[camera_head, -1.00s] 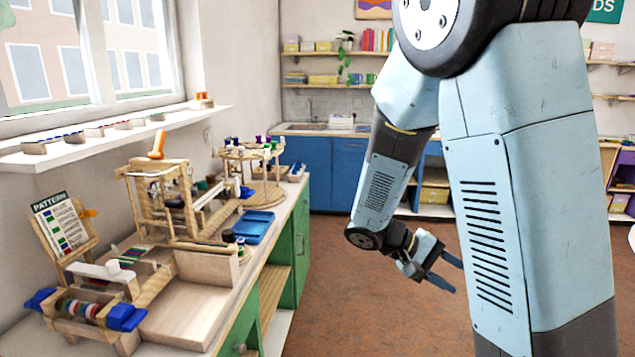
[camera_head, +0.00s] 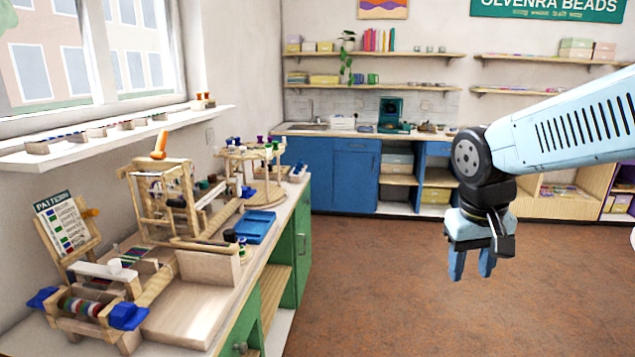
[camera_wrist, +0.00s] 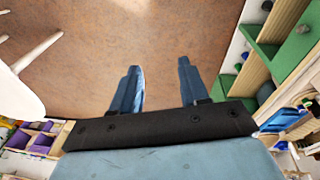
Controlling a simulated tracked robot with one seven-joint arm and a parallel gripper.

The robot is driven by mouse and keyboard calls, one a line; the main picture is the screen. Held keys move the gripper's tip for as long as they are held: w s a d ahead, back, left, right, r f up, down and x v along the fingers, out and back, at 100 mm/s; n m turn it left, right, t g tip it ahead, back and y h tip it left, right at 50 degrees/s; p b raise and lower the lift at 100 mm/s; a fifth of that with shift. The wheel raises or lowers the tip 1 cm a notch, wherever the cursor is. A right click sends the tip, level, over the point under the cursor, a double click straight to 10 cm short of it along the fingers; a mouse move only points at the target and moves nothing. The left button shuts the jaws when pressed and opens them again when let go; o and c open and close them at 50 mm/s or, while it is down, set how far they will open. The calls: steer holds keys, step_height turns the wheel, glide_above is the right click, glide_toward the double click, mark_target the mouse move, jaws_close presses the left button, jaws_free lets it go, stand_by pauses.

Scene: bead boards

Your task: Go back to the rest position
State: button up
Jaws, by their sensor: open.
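My gripper (camera_head: 471,265) hangs in free air over the brown floor at the right of the head view, fingers pointing down. Its two blue fingers are apart with nothing between them. In the wrist view the open fingers (camera_wrist: 160,92) also show, with only bare floor beyond them. My arm comes in from the right edge of the head view. The gripper is well away from the workbench (camera_head: 190,308) on the left and touches nothing.
The bench holds a wooden loom-like frame (camera_head: 160,205), a blue tray (camera_head: 255,227), a pattern board (camera_head: 64,228) and a round bead stand (camera_head: 262,195). Blue cabinets (camera_head: 342,172) line the back wall. A white chair (camera_wrist: 25,75) shows in the wrist view. The floor (camera_head: 380,290) is clear.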

steer(key=s+a+r+t+y, duration=0.1)
steer(key=s+a+r+t, duration=0.1)
steer(key=s+r+t, duration=0.2)
step_height(320, 180, up, 2)
steer(key=shift+a+r, duration=0.15)
steer(key=shift+a, duration=0.2)
steer(key=shift+a, duration=0.15)
